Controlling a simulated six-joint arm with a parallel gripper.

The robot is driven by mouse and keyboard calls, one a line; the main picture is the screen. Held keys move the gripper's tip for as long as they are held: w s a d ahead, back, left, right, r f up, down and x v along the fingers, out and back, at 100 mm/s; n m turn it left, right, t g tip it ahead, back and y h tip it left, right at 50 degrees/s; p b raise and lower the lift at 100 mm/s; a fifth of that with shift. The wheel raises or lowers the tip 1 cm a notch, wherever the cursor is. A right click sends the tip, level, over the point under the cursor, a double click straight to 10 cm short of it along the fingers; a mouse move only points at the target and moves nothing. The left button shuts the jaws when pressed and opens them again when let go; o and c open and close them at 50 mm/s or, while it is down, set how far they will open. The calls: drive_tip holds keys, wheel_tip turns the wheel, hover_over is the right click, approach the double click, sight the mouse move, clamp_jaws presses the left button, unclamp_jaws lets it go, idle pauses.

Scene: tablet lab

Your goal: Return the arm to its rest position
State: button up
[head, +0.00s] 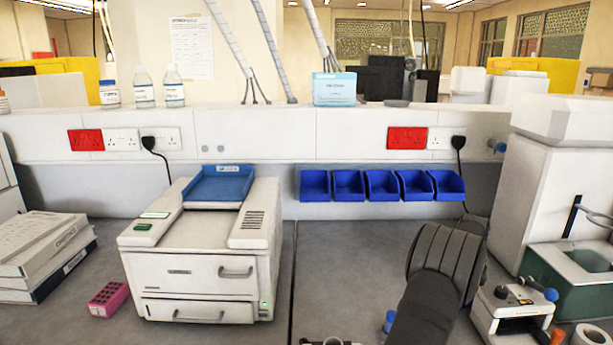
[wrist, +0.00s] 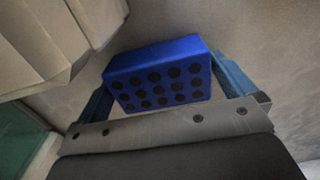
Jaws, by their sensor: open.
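My gripper (wrist: 162,76) shows in the wrist view, with a blue finger on each side. It is open. A blue rack with rows of dark round holes (wrist: 155,52) is between and beyond the fingers, close to both; I cannot tell whether either touches it. The rack appears to rest on a grey surface. In the head view my dark arm (head: 437,275) rises from the bottom edge, right of centre, and bends over the bench.
A white printer-like machine (head: 160,270) stands left of centre, with a pink rack (head: 108,299) beside it. Blue bins (head: 382,186) hang on the back wall. White equipment (head: 512,312) and a green-walled tank (head: 545,277) crowd my arm's right. Grey bench (head: 345,255) is clear left of the arm.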

drive_tip(key=shift+r, duration=2.2)
drive_tip(key=shift+f, duration=0.1)
